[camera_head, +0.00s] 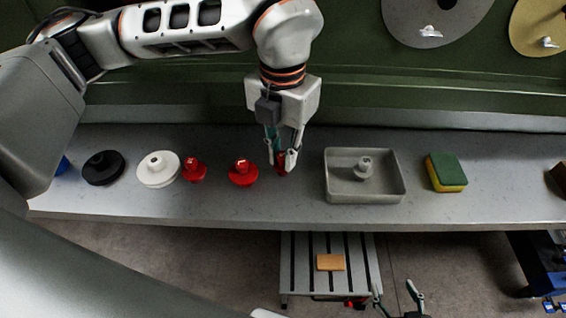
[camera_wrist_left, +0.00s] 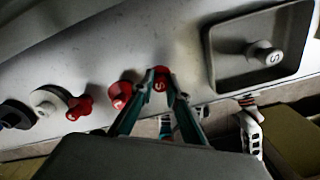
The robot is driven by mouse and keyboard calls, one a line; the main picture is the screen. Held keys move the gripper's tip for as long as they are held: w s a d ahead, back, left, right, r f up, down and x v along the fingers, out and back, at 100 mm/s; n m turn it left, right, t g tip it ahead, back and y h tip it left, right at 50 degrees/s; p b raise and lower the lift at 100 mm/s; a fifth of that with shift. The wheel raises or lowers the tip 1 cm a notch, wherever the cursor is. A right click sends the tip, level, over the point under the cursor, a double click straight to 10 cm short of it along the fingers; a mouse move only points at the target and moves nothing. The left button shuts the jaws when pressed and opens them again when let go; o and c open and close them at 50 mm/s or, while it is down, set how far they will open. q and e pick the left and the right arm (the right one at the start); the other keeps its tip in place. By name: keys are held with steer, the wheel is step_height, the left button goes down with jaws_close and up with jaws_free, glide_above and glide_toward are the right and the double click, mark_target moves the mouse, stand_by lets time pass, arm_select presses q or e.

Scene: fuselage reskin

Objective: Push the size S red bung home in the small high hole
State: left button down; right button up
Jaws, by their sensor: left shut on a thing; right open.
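My left gripper (camera_head: 283,158) is shut on a small red bung (camera_head: 282,167), low over the grey bench. In the left wrist view the bung (camera_wrist_left: 160,72) sits between the fingertips (camera_wrist_left: 160,80), with a pale letter on it that looks like an S. I cannot tell whether it touches the bench. Two other red bungs stand to its left, a wider one (camera_head: 243,175) and a narrower one (camera_head: 194,171). My right gripper (camera_head: 395,298) is open and empty, below the bench's front edge. I cannot make out the small high hole.
A grey tray (camera_head: 393,192) holding a grey bung (camera_head: 364,168) stands right of my left gripper. A green and yellow sponge (camera_head: 446,172) lies further right. White (camera_head: 158,169) and black (camera_head: 103,168) bungs stand at left. A green wall (camera_head: 400,75) with discs rises behind.

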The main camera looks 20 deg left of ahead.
arm_select(q)
steer(key=shift+r, duration=0.35)
steer(key=shift+r+p, duration=0.45)
steer(key=shift+r, duration=0.4)
steer(key=shift+r, duration=0.15)
steer(key=shift+r+p, duration=0.8)
steer(key=shift+r, duration=0.7)
steer(key=shift+s+f, duration=0.1)
